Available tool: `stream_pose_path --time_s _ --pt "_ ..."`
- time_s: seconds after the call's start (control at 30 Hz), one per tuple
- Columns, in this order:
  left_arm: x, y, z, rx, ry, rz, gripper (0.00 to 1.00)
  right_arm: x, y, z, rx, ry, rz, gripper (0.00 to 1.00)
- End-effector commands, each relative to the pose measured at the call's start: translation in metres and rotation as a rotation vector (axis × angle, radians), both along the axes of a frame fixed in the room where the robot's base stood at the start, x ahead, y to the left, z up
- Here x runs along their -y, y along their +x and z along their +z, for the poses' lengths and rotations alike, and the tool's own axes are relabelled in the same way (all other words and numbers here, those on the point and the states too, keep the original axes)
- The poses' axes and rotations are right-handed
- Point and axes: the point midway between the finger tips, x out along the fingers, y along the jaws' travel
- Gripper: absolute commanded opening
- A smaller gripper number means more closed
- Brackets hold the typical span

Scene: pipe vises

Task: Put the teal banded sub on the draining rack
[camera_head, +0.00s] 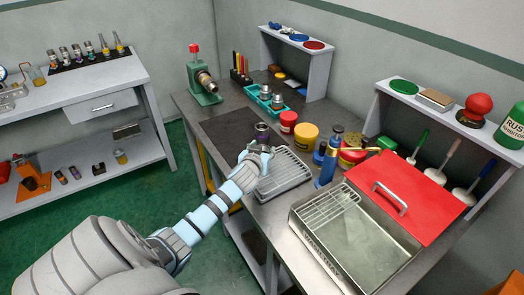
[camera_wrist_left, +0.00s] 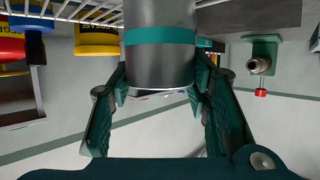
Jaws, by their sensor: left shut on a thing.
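My left gripper (camera_head: 260,150) is shut on the teal banded sub (camera_head: 262,132), a grey metal cylinder. In the left wrist view the sub (camera_wrist_left: 160,55) with its teal band stands between the two fingers (camera_wrist_left: 158,100). A wire rack on a shallow tray (camera_head: 292,172), likely the draining rack, lies on the bench beside and below the gripper. White rack wires (camera_wrist_left: 90,12) cross the top of the wrist view. The gap between sub and rack cannot be judged. My right gripper is not in view.
A dark mat (camera_head: 228,128) lies left of the rack. A teal tray (camera_head: 258,100) with metal parts, a red jar (camera_head: 288,121), a yellow jar (camera_head: 306,135) and a blue torch (camera_head: 328,165) stand behind. A steel basin (camera_head: 368,240) with another wire grid (camera_head: 328,208) and red lid (camera_head: 415,200) is at right.

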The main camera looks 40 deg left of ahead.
Motion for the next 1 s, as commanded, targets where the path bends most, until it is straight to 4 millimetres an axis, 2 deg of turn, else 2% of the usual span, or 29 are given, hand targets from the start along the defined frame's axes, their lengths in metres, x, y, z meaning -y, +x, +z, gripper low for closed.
stream_pose_path --time_s 0.17,0.2,0.3,0.67,0.77,1.0 --pt "0.0 0.0 0.001 -0.001 0.0 0.0 0.01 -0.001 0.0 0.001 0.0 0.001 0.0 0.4" --pt "0.0 0.0 0.001 -0.002 -0.001 0.001 0.5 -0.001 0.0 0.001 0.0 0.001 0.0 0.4" --pt "0.0 0.0 0.001 -0.002 -0.001 0.001 0.64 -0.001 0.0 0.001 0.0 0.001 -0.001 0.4" --pt "0.002 -0.004 0.003 -0.002 -0.001 0.001 0.64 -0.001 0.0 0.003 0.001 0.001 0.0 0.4" --pt "0.008 -0.015 0.01 -0.003 0.001 -0.001 0.64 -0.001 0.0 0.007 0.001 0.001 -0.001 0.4" --pt "0.036 -0.067 0.034 -0.003 0.0 -0.002 0.64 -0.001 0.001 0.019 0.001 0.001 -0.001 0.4"
